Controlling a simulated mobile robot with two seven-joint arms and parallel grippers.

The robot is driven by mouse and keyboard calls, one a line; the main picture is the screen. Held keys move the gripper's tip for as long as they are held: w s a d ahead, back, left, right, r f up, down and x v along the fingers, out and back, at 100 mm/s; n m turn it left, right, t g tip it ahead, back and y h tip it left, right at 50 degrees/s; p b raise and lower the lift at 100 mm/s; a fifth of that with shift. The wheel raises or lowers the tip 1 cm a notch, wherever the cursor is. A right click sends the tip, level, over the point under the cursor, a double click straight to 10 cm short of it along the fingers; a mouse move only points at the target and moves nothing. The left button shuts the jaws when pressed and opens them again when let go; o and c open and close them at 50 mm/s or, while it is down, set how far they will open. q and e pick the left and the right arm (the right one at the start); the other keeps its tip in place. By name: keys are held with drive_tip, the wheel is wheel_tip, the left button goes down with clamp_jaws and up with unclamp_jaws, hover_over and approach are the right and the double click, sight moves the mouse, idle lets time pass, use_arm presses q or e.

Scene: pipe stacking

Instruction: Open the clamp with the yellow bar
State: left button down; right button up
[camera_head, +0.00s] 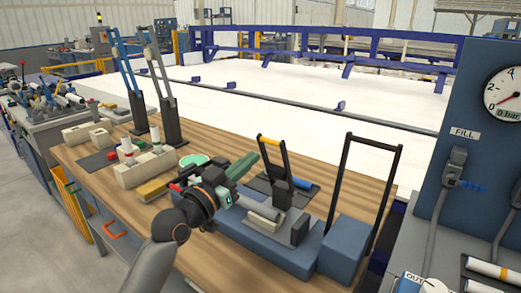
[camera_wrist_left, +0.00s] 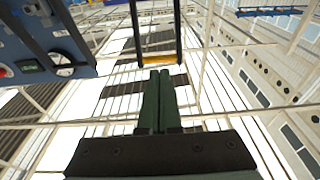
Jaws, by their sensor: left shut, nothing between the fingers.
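The clamp's yellow bar (camera_head: 271,139) is the top crosspiece of a small black handle frame that stands upright on the bench, right of my left gripper. Its black base block (camera_head: 281,194) is below it. My left gripper (camera_head: 248,162) has dark green fingers, shut and empty, pointing up and right toward the handle frame; they look a little lower than the bar and apart from it. In the left wrist view the yellow bar (camera_wrist_left: 164,59) lies across just beyond the fingertips (camera_wrist_left: 159,73), between two black side rods. My right gripper is not in view.
A taller black handle frame (camera_head: 372,141) with a blue block (camera_head: 343,250) stands to the right. A grey pipe (camera_head: 262,208) and blue base (camera_head: 262,240) lie below my gripper. A blue gauge panel (camera_head: 473,110) is at the far right. Tall clamps (camera_head: 169,120) stand at the left.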

sight(269, 143)
use_arm(q)
drive_tip(key=shift+x, duration=2.45)
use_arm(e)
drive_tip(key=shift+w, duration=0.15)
